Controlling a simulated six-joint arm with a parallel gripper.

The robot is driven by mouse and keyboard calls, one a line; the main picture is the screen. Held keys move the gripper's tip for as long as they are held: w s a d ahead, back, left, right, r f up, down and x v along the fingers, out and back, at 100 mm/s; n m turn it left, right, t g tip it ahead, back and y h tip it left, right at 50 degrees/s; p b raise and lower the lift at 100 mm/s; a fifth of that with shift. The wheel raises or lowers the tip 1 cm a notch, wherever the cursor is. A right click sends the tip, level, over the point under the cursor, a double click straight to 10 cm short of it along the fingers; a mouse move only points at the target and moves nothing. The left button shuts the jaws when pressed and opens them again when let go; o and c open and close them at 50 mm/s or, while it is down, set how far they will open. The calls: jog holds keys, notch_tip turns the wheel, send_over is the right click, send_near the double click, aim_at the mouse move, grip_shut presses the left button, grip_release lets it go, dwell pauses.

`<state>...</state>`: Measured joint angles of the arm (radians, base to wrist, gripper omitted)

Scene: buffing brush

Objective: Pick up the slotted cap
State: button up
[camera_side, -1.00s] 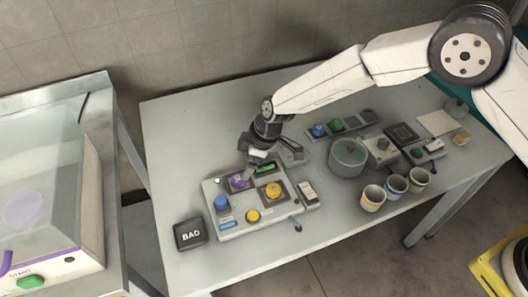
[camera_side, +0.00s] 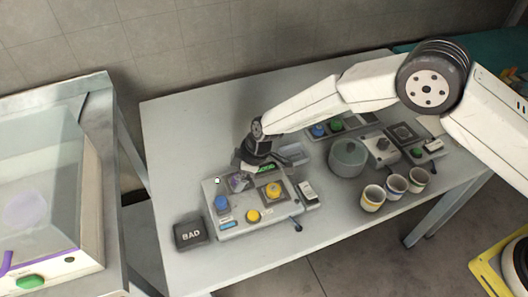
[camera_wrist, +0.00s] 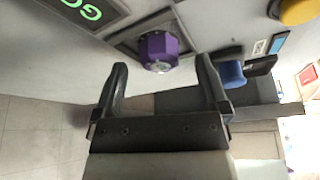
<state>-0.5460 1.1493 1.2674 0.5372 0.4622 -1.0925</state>
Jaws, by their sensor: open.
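A purple faceted cap (camera_wrist: 158,48) with a pale metal centre sits on a square dark plate of the panel; I take it as the slotted cap, though I cannot make out a slot. In the side view the purple cap (camera_side: 238,184) is partly hidden under my gripper. My gripper (camera_wrist: 162,64) is open and empty. In the wrist view the cap lies between the directions of its two fingers, just beyond their tips. My gripper (camera_side: 246,166) hangs low over the back of the panel in the side view.
The panel (camera_side: 240,228) carries a blue knob (camera_side: 221,202), yellow buttons (camera_side: 273,190) and a green lit display (camera_wrist: 92,8) close beside the cap. A black BAD block (camera_side: 190,234) stands left. A grey pot (camera_side: 347,158) and cups (camera_side: 372,198) stand right.

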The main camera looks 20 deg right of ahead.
jog(key=shift+w+a+f, duration=0.1)
jog(key=shift+a+f, duration=0.05)
jog(key=shift+f, duration=0.25)
grip_shut()
dwell(0.4)
jog(key=shift+r, duration=0.1)
jog(key=shift+r, duration=0.75)
jog(key=s+d+r, duration=0.7)
jog(key=s+r, duration=0.4)
jog(key=s, duration=0.1)
jog(key=shift+r, duration=0.15)
